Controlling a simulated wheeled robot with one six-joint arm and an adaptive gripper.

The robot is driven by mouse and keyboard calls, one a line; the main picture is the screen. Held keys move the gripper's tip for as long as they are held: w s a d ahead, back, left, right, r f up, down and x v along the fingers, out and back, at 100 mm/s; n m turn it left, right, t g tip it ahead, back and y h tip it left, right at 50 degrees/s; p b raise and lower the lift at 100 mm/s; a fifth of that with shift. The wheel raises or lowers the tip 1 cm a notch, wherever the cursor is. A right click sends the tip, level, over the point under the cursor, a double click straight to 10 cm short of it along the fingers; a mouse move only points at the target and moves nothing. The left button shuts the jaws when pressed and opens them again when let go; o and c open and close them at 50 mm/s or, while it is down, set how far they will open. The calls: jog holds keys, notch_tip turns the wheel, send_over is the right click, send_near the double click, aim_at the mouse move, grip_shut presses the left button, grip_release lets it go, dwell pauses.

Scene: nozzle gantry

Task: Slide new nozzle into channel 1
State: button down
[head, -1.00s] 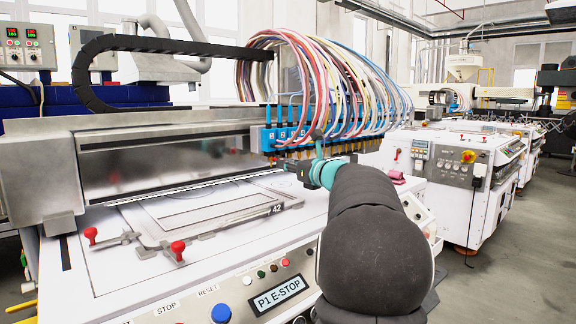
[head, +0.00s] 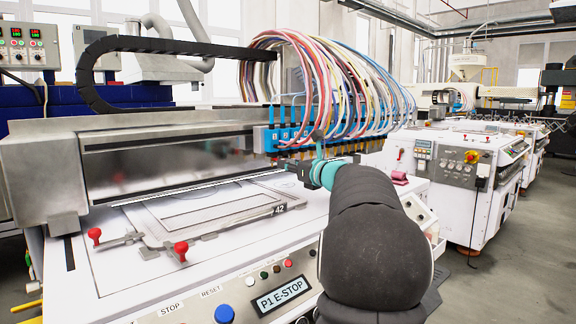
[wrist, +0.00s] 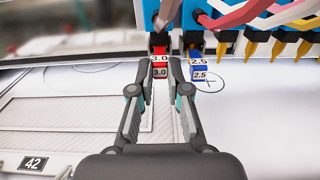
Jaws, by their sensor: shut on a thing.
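In the wrist view my gripper (wrist: 162,68) is shut on a small red nozzle block (wrist: 160,72) with "3.0" on its faces. The block sits between the fingertips, directly below the leftmost blue channel body (wrist: 158,12) in that view. Whether the block touches the channel or is seated in it, I cannot tell. A blue block marked "2.5" (wrist: 199,69) is just right of the right finger, under the neighbouring channel. In the head view my gripper (head: 300,168) is at the front of the row of blue channels (head: 285,137); the held nozzle is too small to make out there.
Several gold-tipped nozzles (wrist: 277,47) hang along the row to the right. Coloured hoses (head: 335,85) arch above the gantry. Below lie the white printing bed and a metal frame marked 42 (head: 278,209), with red-knobbed clamps (head: 181,250) at the front.

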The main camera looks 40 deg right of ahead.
jog(key=shift+f, duration=0.2)
dwell(0.5)
jog(key=c, duration=1.1)
grip_release()
jog(key=shift+o, duration=0.2)
jog(key=shift+s, duration=0.1)
jog(key=s, duration=1.1)
jog(key=shift+s+d, duration=0.4)
jog(key=shift+d, duration=0.05)
